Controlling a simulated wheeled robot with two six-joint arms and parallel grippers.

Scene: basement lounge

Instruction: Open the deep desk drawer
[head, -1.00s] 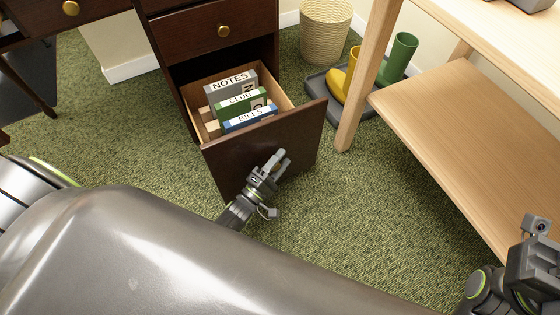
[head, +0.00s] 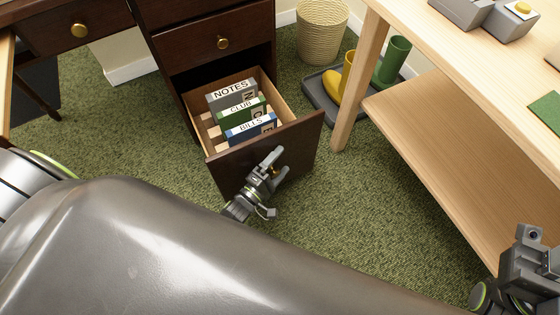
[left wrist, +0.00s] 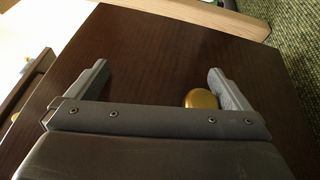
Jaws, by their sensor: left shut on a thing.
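The deep desk drawer (head: 236,164) is dark brown and stands pulled well out from the desk. Inside are upright file boxes: grey NOTES (head: 231,92), green CLUB (head: 240,107) and blue BILLS (head: 251,128). My left gripper (head: 272,166) is at the drawer's front face. In the left wrist view the round brass knob (left wrist: 201,98) lies between its two fingers, close against the right-hand finger.
A shallower drawer with a brass knob (head: 223,42) is closed above. A wooden table (head: 440,110) with a lower shelf stands right. A wicker bin (head: 322,34), and a boot tray (head: 318,92) with yellow and green boots, are behind. Green carpet is clear in front.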

